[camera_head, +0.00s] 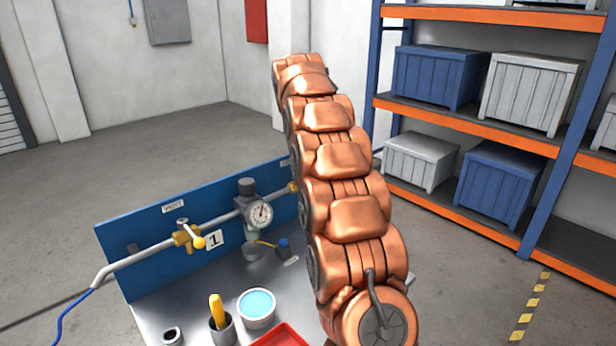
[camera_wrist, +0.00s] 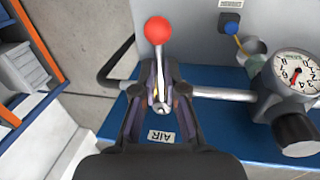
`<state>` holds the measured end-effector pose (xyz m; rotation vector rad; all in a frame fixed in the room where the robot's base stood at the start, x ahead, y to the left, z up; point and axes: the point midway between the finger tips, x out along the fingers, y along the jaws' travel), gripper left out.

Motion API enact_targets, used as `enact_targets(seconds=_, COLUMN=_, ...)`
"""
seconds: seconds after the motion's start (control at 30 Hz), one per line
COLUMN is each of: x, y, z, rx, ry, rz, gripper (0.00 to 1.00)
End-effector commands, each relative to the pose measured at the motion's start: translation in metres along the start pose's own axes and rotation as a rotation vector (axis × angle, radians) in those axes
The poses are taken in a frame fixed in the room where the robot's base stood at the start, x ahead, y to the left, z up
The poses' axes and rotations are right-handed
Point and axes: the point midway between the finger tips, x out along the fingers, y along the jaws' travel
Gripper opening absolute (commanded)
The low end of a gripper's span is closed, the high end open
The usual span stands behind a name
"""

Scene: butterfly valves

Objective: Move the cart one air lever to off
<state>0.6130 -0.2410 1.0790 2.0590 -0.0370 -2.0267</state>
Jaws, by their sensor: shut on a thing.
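The air lever (camera_wrist: 157,58) is a thin metal handle with a red ball knob, in the wrist view. It stands over the AIR label (camera_wrist: 161,137) and points up in the picture, roughly across the grey pipe (camera_wrist: 222,95). My gripper (camera_wrist: 161,80) is shut on the lever, with its dark fingers on both sides of the handle below the knob. The fingers hide most of the valve body. In the head view my arm hides the air lever and the gripper. The cart's blue back panel (camera_head: 130,241) carries a plate with the number 1 (camera_head: 215,240).
A second valve with a yellow-knobbed lever (camera_head: 198,241) sits left on the same pipe. A pressure gauge (camera_head: 260,214) stands between it and my arm. A cup with a yellow handle (camera_head: 220,329), a blue-filled bowl (camera_head: 256,308) and a red tray (camera_head: 283,336) are on the cart top.

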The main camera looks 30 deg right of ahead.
Motion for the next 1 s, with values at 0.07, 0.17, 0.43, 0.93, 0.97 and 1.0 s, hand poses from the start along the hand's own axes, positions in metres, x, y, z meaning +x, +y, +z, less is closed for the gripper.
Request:
enact_targets(seconds=0.07, x=-0.001, y=-0.001, z=-0.001, rx=0.000, ry=0.005, rz=0.000, gripper=0.00)
enact_targets(seconds=0.17, x=-0.001, y=-0.001, z=-0.001, rx=0.000, ry=0.004, rz=0.000, gripper=0.00)
enact_targets(seconds=0.43, x=0.000, y=-0.001, z=-0.001, rx=-0.001, ry=0.003, rz=0.000, gripper=0.36)
enact_targets(seconds=0.93, x=-0.001, y=-0.005, z=-0.004, rx=-0.031, ry=0.007, rz=-0.001, gripper=0.36)
enact_targets(seconds=0.97, x=-0.002, y=-0.007, z=-0.005, rx=-0.045, ry=0.010, rz=-0.001, gripper=0.36)
enact_targets(seconds=1.0, x=-0.002, y=-0.011, z=-0.008, rx=-0.070, ry=0.015, rz=-0.001, gripper=0.36)
